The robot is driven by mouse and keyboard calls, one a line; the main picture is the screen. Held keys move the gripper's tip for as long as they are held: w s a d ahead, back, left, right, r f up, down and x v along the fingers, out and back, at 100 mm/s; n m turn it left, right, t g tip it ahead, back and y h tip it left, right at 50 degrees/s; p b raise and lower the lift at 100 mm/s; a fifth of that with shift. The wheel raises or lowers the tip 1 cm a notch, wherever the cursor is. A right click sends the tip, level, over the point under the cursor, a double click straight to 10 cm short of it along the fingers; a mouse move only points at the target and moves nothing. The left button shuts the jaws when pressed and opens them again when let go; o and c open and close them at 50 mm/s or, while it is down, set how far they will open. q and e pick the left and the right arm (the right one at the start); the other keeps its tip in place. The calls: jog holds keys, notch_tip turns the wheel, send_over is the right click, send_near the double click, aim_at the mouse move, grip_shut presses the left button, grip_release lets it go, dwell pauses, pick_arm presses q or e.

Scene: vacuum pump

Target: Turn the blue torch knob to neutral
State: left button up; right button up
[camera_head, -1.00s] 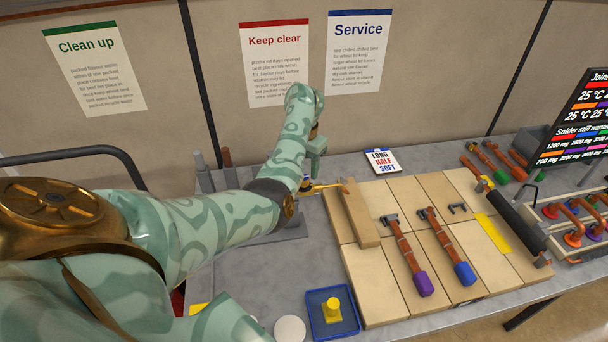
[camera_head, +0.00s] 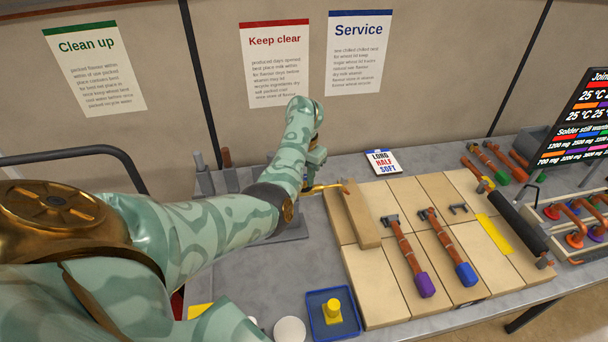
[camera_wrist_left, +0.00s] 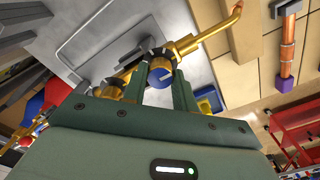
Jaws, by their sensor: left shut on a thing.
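The torch (camera_wrist_left: 185,46) is brass-coloured with a bent nozzle. Its blue knob (camera_wrist_left: 160,77) shows in the left wrist view with a pale line across its face. My left gripper (camera_wrist_left: 160,72) is shut on the blue knob, with a finger on either side of it. In the head view the torch's brass nozzle (camera_head: 325,188) shows beside my left gripper (camera_head: 312,180), whose fingertips are hidden. The torch lies over a grey tray (camera_head: 290,232). My right gripper is not in view.
A wooden block (camera_head: 358,215) stands right of the nozzle. Tan boards with copper pipes (camera_head: 410,255) lie beyond it. A blue tray (camera_head: 316,327) with a yellow piece sits in front. Bare bench (camera_head: 265,290) lies left of the boards.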

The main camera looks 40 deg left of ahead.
pick_arm(q)
jog(key=shift+n, duration=0.4)
jog(key=n+b, duration=0.2)
jog(key=n, duration=0.1)
jog(key=shift+w+f+n, duration=0.1)
jog(key=shift+n, duration=0.3)
jog(key=n+b, duration=0.2)
jog(key=n, duration=0.2)
jog(key=shift+n+b, duration=0.3)
jog(key=shift+b, duration=0.05)
jog(key=n+b, duration=0.3)
jog(key=n, duration=0.1)
jog(key=shift+n+b, duration=1.4)
jog(key=shift+n, duration=0.8)
jog(key=o, duration=1)
